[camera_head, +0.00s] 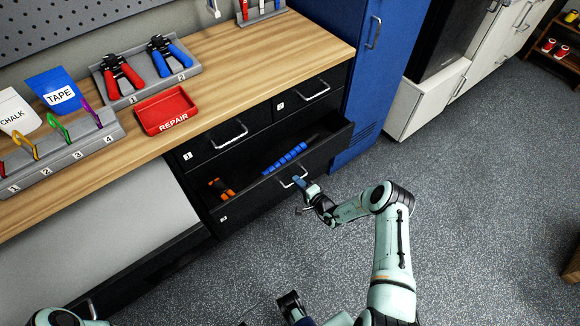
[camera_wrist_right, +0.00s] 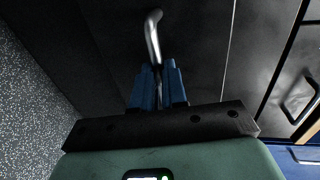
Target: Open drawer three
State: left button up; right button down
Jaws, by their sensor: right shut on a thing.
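The wide lower drawer (camera_head: 258,190) of the black cabinet stands partly open, below the drawers marked 1 and 2. Inside lie a long blue tool (camera_head: 285,158) and an orange-and-black tool (camera_head: 221,188). I cannot read a 3 on its front. My right gripper (camera_head: 300,184) is at the silver handle (camera_head: 293,178) on the drawer front. In the right wrist view its blue fingers (camera_wrist_right: 158,88) are shut on the handle, whose bent upper part (camera_wrist_right: 152,35) sticks out beyond them.
The wooden worktop (camera_head: 235,75) above holds a red REPAIR tray (camera_head: 167,110), red and blue pliers in a rack, and pouches. A blue locker (camera_head: 362,80) stands right beside the cabinet. The grey floor (camera_head: 480,170) in front is clear.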

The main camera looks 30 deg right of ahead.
jog(key=f+p+v, duration=0.1)
jog(key=p+v, duration=0.1)
jog(key=v, duration=0.7)
jog(key=f+p+v, duration=0.2)
jog(key=v, duration=0.6)
jog(key=shift+s+f+p, duration=0.15)
jog(key=shift+s+p, duration=0.25)
jog(key=shift+s, duration=0.35)
jog(key=c, duration=1.2)
grip_release()
jog(key=shift+o, duration=0.2)
jog(key=shift+s, duration=0.1)
jog(key=v, duration=1.3)
jog(key=shift+s, duration=0.1)
jog(key=shift+a, duration=0.1)
